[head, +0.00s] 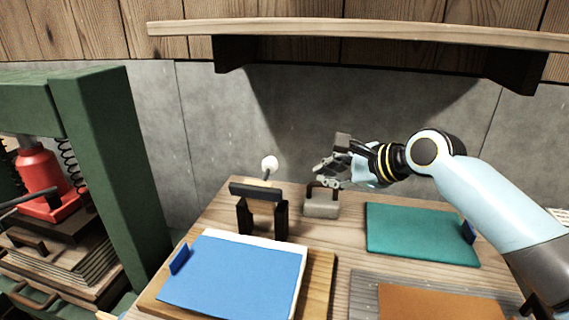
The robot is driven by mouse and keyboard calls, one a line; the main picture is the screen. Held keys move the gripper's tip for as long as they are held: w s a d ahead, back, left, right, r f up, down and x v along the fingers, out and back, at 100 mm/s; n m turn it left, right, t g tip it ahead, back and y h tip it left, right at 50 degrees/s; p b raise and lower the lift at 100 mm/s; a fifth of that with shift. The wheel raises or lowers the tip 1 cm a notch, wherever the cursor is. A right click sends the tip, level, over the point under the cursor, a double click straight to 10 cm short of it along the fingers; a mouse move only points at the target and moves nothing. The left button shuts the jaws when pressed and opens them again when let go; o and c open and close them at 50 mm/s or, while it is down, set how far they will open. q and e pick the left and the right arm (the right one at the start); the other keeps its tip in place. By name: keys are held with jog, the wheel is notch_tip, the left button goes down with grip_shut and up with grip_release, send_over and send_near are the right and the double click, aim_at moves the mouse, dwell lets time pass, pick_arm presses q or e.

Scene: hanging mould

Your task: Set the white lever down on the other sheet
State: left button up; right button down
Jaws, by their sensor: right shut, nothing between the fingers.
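A white round knob on a short stem (269,163) stands up behind a dark stand (256,190) at the back of the table; it is the only thing I see like a white lever. A blue sheet (236,275) lies over a white one on a wooden board at the front left. A teal sheet (418,233) lies at the right. My right gripper (328,172) is shut and empty. In the picture it is right of the white knob and just above a grey block with a dark handle (321,204); contact is unclear. My left gripper is out of view.
A green press frame (112,165) with a red jack (42,178) stands at the left. A wooden shelf (360,32) hangs on the wall above. An orange-brown sheet (440,305) lies at the front right. Small blue tabs (180,258) stand at sheet edges.

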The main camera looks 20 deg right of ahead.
jog(key=b+x, duration=0.1)
jog(key=x, duration=0.9)
jog(key=shift+a+b, duration=0.1)
jog(key=shift+b, duration=0.25)
pick_arm(q)
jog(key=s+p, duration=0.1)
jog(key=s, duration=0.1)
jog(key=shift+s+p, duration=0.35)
jog(key=shift+p, duration=0.05)
pick_arm(e)
jog(key=a+r, duration=0.1)
jog(key=s+a+r, duration=0.1)
jog(key=r, duration=0.1)
jog(key=shift+s+a, duration=0.15)
jog(key=shift+a, duration=0.1)
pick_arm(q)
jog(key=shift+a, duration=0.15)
pick_arm(e)
jog(key=shift+d, duration=0.1)
